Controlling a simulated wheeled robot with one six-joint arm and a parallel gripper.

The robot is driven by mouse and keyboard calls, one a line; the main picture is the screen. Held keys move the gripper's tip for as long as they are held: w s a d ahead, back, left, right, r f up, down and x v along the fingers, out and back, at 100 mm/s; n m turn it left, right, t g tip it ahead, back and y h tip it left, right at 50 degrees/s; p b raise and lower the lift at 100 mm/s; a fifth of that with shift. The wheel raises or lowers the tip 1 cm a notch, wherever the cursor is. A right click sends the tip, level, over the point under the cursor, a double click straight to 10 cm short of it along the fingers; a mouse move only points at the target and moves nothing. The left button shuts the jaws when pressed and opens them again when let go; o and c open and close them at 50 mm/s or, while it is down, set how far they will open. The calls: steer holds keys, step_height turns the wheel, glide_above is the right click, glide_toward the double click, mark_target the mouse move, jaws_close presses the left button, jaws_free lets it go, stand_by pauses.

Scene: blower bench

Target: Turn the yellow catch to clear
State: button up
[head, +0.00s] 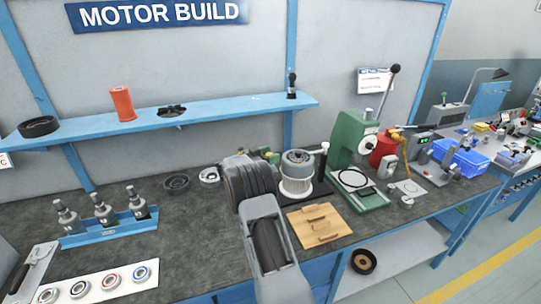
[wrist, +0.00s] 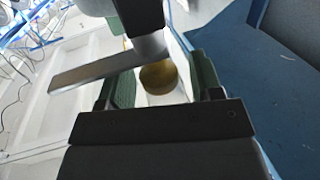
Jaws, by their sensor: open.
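My gripper (wrist: 162,78) is open in the wrist view, with one green-padded finger on each side. A round, dull yellow-brown piece (wrist: 158,77) shows between the fingers, with pale material around it. I cannot tell whether this is the yellow catch, nor whether the fingers touch it. A grey metal bar (wrist: 92,74) slants in from the left, beside the left finger. In the head view, my gripper (head: 268,155) is mostly hidden behind my dark wrist, left of a grey finned motor part (head: 298,162). No catch can be clearly made out there.
A blue rack (head: 108,231) with several fittings is at the left. The blue shelf (head: 225,103) runs above. Bench between rack and arm is mostly clear.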

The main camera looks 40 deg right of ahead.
steer(key=w+a+b, duration=0.1)
steer(key=a+b, duration=0.1)
steer(key=a, duration=1.1)
steer(key=shift+w+a, duration=0.3)
steer(key=shift+a, duration=0.05)
